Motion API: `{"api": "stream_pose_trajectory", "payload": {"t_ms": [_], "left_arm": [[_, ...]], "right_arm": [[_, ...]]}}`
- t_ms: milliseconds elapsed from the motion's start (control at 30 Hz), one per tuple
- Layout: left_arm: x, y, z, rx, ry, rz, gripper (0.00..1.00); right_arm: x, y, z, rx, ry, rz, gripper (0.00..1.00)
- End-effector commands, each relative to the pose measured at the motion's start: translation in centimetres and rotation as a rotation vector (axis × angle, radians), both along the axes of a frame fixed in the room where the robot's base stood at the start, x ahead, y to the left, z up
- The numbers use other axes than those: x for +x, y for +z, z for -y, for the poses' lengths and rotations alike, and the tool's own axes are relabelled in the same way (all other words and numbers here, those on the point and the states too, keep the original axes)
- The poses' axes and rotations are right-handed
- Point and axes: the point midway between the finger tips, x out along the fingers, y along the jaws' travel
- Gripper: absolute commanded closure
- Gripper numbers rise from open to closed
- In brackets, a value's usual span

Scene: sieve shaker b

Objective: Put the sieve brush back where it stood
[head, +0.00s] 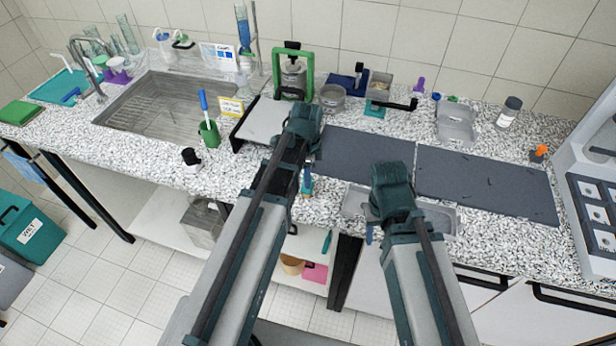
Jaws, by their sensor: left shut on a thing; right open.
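My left gripper (307,172) points down near the front edge of the counter, mostly hidden by its own arm. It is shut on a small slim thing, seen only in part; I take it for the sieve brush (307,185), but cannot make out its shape. My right gripper (370,234) is open and points down by the metal tray at the counter's front edge, its fingers largely hidden by my wrist. A green cup (210,134) stands right of the sink with a blue-handled tool (203,101) upright in it.
A green-framed device (306,75) stands at the back, with a pale plate (263,122) before it. Dark mats (485,186) cover the right counter. A metal tray (438,216) lies at the front edge. A sink (165,108) is at left, a black-topped bottle (191,160) near the front.

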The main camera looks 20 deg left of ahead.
Motion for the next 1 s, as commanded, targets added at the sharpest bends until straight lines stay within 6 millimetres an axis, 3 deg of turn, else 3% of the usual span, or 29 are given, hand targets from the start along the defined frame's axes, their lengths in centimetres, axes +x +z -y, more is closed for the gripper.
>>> {"api": "stream_pose_trajectory", "payload": {"t_ms": [67,100,233,667,1000], "left_arm": [[0.0,-0.4,0.0,0.0,0.0,0.0,1.0],[0.0,-0.3,0.0,0.0,0.0,0.0,0.62],[0.0,-0.2,0.0,0.0,0.0,0.0,0.39],[0.0,0.1,0.0,0.0,0.0,0.0,0.38],[0.0,3.4,0.0,0.0,0.0,0.0,0.38]], "right_arm": [[0.0,-0.4,0.0,0.0,0.0,0.0,0.5],[0.0,-0.3,0.0,0.0,0.0,0.0,0.5],[0.0,-0.3,0.0,0.0,0.0,0.0,0.5],[0.0,0.1,0.0,0.0,0.0,0.0,0.5],[0.0,3.4,0.0,0.0,0.001,0.0,0.5]]}}
